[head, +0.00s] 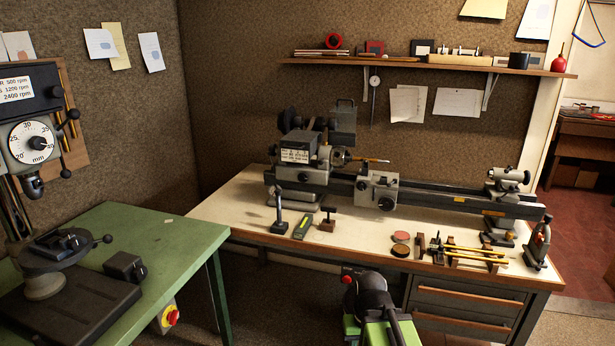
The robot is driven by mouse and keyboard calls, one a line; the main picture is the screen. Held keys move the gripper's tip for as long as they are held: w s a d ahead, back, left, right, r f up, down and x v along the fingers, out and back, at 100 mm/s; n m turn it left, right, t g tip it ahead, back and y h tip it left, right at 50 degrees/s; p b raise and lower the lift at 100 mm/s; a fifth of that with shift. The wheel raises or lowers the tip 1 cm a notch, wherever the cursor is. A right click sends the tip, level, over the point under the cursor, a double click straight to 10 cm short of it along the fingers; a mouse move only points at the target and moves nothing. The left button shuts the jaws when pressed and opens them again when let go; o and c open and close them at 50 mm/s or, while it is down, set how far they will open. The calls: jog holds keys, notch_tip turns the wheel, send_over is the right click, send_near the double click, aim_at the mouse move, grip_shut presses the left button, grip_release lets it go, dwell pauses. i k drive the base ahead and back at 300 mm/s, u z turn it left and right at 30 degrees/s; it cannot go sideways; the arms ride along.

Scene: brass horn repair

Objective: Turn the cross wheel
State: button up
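The lathe (455,198) stands along the back of the cream-topped bench. Its grey carriage block (368,190) sits on the bed to the right of the headstock (308,160). A small dark round wheel (386,204) is on the carriage's front face, facing the room; it looks like the cross wheel. Its handle and turned angle are too small to tell. Nothing touches the wheel. I cannot make out my gripper's fingers anywhere in the head view.
Small tools (302,226) stand at the bench's front left. Round pads (401,237) and a rack with brass rods (468,252) lie at the front right. A green table (165,235) with a drill press is at left. Dark floor lies between table and bench.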

aim_at(361, 186)
jog(key=u, duration=0.35)
jog(key=i, duration=1.95)
jog(key=u, duration=0.35)
